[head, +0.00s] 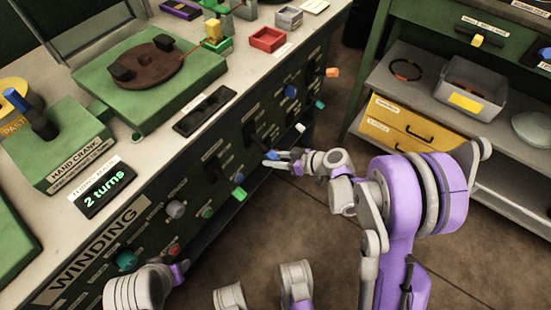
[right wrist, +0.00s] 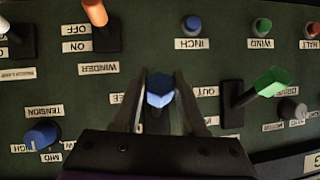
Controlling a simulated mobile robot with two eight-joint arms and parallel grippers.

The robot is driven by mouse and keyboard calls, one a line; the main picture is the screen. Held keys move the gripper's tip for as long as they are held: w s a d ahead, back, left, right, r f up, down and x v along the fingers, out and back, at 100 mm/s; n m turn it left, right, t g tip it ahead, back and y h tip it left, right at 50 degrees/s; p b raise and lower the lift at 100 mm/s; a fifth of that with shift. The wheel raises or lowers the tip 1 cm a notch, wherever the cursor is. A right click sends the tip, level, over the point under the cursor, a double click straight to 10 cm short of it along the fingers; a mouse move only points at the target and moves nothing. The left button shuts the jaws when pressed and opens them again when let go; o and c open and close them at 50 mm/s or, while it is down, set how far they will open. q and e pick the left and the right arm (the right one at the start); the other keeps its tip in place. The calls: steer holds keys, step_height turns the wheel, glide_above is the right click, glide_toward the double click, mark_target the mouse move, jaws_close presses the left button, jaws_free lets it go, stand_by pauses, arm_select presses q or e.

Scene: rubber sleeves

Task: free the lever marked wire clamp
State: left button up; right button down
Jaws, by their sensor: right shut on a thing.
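A blue hexagonal lever knob (right wrist: 160,88) sits between the two fingers of my right gripper (right wrist: 160,100) in the right wrist view. The fingers are closed on its sides. My fingers hide most of the labels around this lever, so the wire clamp name cannot be read; parts of labels show on both sides. In the head view my right gripper (head: 282,159) is at the front panel of the green bench, with a blue tip (head: 271,155) at its fingers.
Near the held knob are a green-knobbed lever (right wrist: 270,82), an orange-knobbed lever (right wrist: 95,12) marked winder, a blue inch button (right wrist: 192,25) and a blue tension knob (right wrist: 41,134). A shelf with a grey bin (head: 475,85) stands at right. Open floor lies between.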

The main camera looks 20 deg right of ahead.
steer(key=shift+f, duration=0.1)
stand_by(0.4)
steer(key=shift+c, duration=2.3)
jaws_free()
steer(key=shift+w+a, duration=0.1)
steer(key=p+v, duration=0.2)
steer(key=v, duration=0.8)
steer(key=shift+s+d, duration=0.3)
